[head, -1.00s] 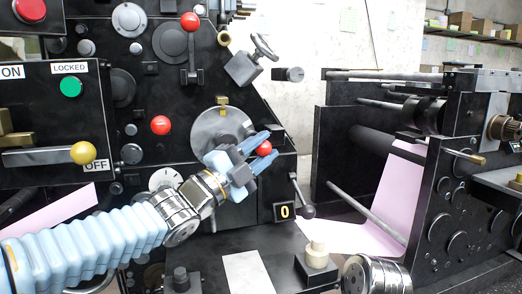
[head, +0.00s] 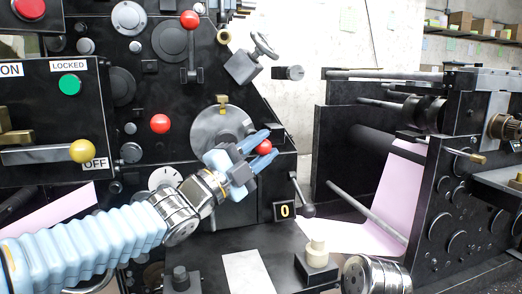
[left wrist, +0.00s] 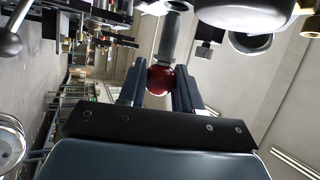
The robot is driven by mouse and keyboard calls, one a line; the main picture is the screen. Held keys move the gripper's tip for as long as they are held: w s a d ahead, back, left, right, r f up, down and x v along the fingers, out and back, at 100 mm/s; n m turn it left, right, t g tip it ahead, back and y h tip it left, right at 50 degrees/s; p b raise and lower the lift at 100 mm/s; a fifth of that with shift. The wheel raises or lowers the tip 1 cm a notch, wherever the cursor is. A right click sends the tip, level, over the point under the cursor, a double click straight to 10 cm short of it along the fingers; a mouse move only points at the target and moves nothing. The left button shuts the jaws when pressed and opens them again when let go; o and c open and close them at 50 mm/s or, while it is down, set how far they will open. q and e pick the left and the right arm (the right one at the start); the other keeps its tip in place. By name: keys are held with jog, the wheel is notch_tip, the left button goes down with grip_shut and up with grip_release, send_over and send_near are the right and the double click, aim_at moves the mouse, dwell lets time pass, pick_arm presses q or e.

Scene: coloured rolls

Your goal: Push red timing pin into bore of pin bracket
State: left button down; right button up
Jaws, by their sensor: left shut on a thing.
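The red ball knob of the timing pin (head: 264,147) sits between the two blue fingers of my left gripper (head: 269,143), in front of the machine's black panel. My left gripper is shut on this knob. In the left wrist view the red knob (left wrist: 160,82) lies between the fingertips, and a grey shaft (left wrist: 171,38) runs away from it. A small black block (head: 279,131), perhaps the pin bracket, is just beyond the fingertips in the head view. The bore and the pin's inner end are hidden, so I cannot tell how deep the pin sits. My right gripper is not in view.
A round metal disc (head: 215,130) with a brass block (head: 222,104) is behind my gripper. A dark ball-ended lever (head: 308,210) stands lower right, by a "0" plate (head: 284,211). Another red knob (head: 160,124) is on the panel to the left.

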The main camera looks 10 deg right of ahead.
pick_arm(q)
jog(key=s+b, duration=0.2)
jog(key=shift+s, duration=0.4)
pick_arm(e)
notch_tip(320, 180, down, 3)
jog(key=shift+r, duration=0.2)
